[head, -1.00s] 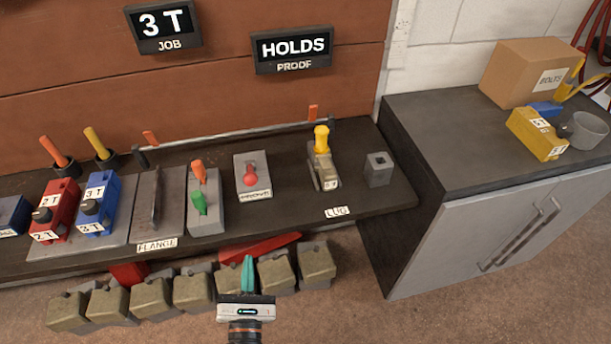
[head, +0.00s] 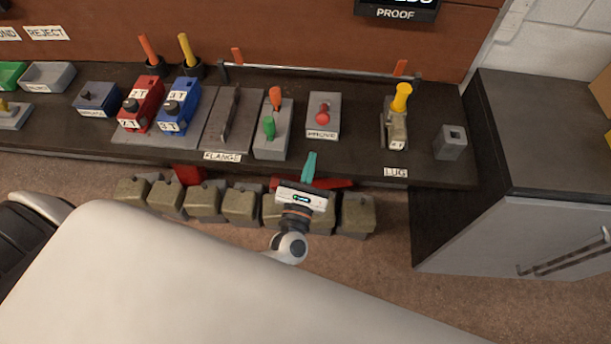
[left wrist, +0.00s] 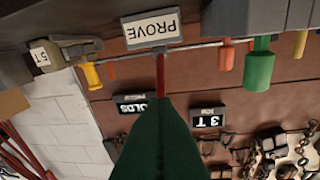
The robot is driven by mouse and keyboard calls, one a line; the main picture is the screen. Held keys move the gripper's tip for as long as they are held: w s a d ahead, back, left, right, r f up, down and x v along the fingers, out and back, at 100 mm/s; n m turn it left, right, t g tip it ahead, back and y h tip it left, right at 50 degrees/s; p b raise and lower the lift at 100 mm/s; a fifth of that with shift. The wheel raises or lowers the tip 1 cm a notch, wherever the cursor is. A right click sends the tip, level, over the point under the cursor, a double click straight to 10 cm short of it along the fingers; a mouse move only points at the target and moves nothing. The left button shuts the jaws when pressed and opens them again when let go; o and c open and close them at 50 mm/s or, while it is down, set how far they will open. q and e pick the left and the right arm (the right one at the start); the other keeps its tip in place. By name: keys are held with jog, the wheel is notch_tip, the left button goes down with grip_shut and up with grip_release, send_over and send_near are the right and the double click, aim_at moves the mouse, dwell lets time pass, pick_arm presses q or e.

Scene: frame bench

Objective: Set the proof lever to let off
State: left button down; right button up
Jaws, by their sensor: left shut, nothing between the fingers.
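The proof lever (head: 323,115) is a red-knobbed lever on a grey box (head: 330,99) with a front label reading PROVE. The upside-down left wrist view shows its red stem (left wrist: 161,72) beyond the label (left wrist: 150,28). I cannot tell how far it is tilted. My left gripper (head: 311,158) has green fingers, shut and empty, at the bench front just below the PROVE label, apart from it in the head view. The fingers (left wrist: 163,125) hide part of the lever in the left wrist view. My right gripper is not in view.
Left of the lever box stands a box with orange and green levers (head: 272,132). Right is a yellow-handled shackle piece (head: 397,125) by the LUG label. A sign (left wrist: 140,104) reads partly OLDS.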

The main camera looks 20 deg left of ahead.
aim_at(324, 112)
pick_arm(q)
jog(key=w+r+p, duration=0.3)
jog(key=w, duration=0.1)
jog(key=shift+w+r, duration=0.3)
jog(key=shift+w, duration=0.1)
jog(key=shift+a, duration=0.1)
